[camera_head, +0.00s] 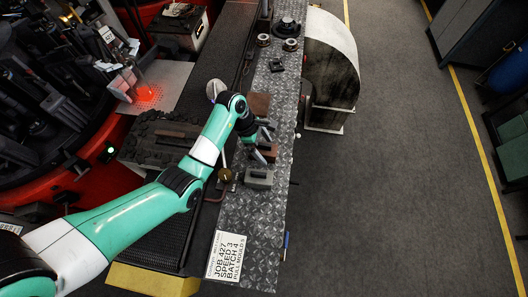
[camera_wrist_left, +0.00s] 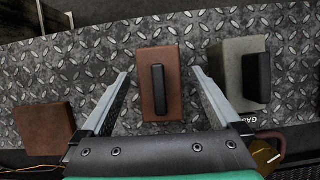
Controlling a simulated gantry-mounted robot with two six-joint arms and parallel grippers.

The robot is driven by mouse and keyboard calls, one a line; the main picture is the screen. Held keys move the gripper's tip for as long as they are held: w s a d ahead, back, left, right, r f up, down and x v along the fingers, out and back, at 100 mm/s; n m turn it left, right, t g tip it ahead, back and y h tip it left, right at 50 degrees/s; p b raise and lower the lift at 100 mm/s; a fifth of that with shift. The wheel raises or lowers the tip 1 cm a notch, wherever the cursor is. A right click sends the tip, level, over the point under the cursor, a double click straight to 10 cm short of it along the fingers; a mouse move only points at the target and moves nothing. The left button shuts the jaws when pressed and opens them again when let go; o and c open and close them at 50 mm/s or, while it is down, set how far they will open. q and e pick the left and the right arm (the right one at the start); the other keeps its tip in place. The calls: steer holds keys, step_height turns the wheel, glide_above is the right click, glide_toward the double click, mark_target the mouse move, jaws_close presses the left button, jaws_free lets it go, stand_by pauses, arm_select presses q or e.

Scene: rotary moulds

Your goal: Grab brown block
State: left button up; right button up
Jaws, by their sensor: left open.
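A brown block (camera_wrist_left: 147,95) with a black handle on top sits on the diamond-plate bench in the left wrist view. It also shows partly in the head view (camera_head: 270,153), beside my gripper. My left gripper (camera_head: 264,146) is open and empty, with its fingers pointing at the bench. In the left wrist view its two fingertips (camera_wrist_left: 160,73) appear either side of the brown block, apart from it. The exact height above the block is hard to tell. A second brown block (camera_wrist_left: 44,128), with no handle visible, lies to the left in that view; it also shows in the head view (camera_head: 260,103). My right gripper is not in view.
A grey block (camera_wrist_left: 230,93) with a black handle stands close to the right of the brown block. A brass-coloured round part (camera_head: 225,175) is near the bench's left edge. A large pale-topped machine housing (camera_head: 331,65) stands beyond the bench's right edge. A job sign (camera_head: 229,256) lies at the near end.

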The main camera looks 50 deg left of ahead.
arm_select(q)
steer(key=x, duration=0.2)
steer(key=shift+w+d+f, duration=0.1)
steer(key=shift+d+f, duration=0.05)
steer(key=shift+f, duration=0.15)
steer(key=shift+c, duration=0.3)
jaws_close()
steer(key=shift+r, duration=0.1)
